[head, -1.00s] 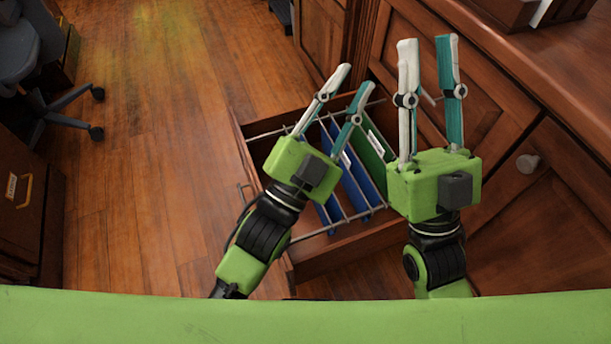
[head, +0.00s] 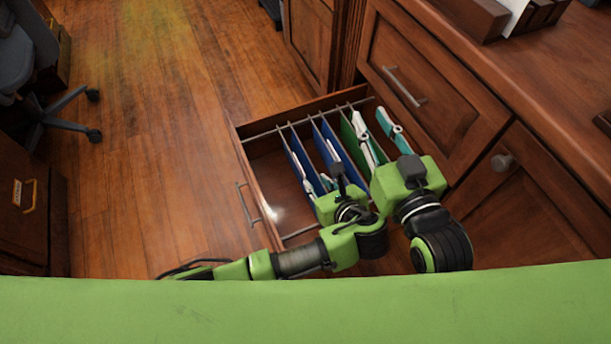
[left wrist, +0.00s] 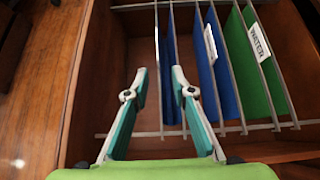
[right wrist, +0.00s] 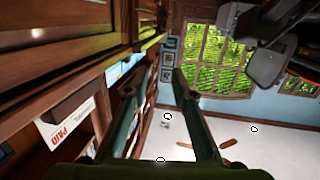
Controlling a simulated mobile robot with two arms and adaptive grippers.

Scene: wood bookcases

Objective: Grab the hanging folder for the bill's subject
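An open drawer (head: 262,185) holds hanging folders: blue folders (left wrist: 228,90) and a green folder (left wrist: 250,70), the green one at the right with a label that seems to read WATER. Other labels are unreadable. My left gripper (left wrist: 159,78) is open and empty, low over the drawer, its fingers apart on either side of a thin rail or folder edge left of the blue folders. My right gripper (head: 370,116) is open and empty above the drawer's right side, near the green folder.
A wood cabinet (head: 430,85) with a countertop (head: 545,75) stands right of the drawer. A wooden organizer (head: 475,18) with white paper is on top. An office chair (head: 40,70) and another cabinet (head: 30,215) are at the left. The floor between is clear.

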